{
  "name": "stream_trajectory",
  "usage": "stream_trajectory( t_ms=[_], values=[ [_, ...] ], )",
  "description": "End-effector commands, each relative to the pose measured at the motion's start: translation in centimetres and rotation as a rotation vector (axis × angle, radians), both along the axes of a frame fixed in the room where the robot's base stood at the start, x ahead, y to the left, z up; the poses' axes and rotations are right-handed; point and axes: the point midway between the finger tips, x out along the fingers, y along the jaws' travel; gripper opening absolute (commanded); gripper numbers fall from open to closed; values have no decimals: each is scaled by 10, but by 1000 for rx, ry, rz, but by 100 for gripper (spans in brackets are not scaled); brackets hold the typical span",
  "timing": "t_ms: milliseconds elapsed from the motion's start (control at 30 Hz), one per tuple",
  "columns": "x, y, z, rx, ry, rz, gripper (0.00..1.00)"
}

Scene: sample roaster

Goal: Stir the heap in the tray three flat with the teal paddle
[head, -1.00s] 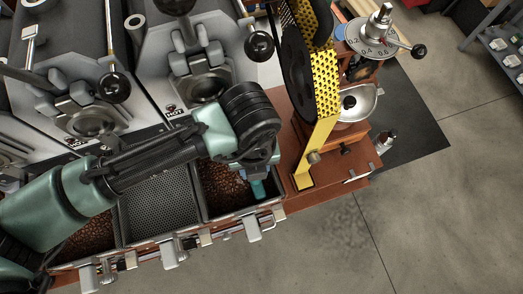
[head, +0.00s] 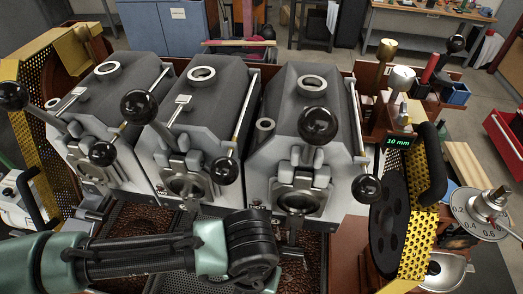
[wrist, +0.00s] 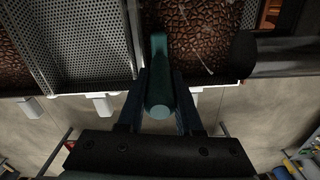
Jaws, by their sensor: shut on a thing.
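The teal paddle (wrist: 160,78) is held in my gripper (wrist: 161,112), whose fingers are shut on its handle in the wrist view. The paddle points up the picture, over the left part of the tray three (wrist: 212,92), the right-hand tray. Brown beans (wrist: 205,35) lie in that tray. I cannot tell whether the paddle's far end touches them. In the head view, beans (head: 303,275) show beside my wrist, which hides part of the tray; the gripper and paddle are not visible there.
The middle tray (wrist: 85,40) shows a bare perforated floor. Beans (wrist: 12,65) lie in the left tray. Three grey roaster units with black-knobbed levers (head: 318,126) stand behind the trays. A yellow perforated guard (head: 420,215) with a dark disc stands at the right.

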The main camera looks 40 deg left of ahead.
Motion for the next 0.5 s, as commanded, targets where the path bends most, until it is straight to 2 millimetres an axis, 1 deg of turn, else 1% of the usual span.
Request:
stream_trajectory(
  t_ms=[167,233,500],
  values=[
    [1,-1,0,0,-1,-1,0],
    [4,-5,0,0,-1,-3,0],
    [22,-32,1,0,-2,-5,0]
  ],
)
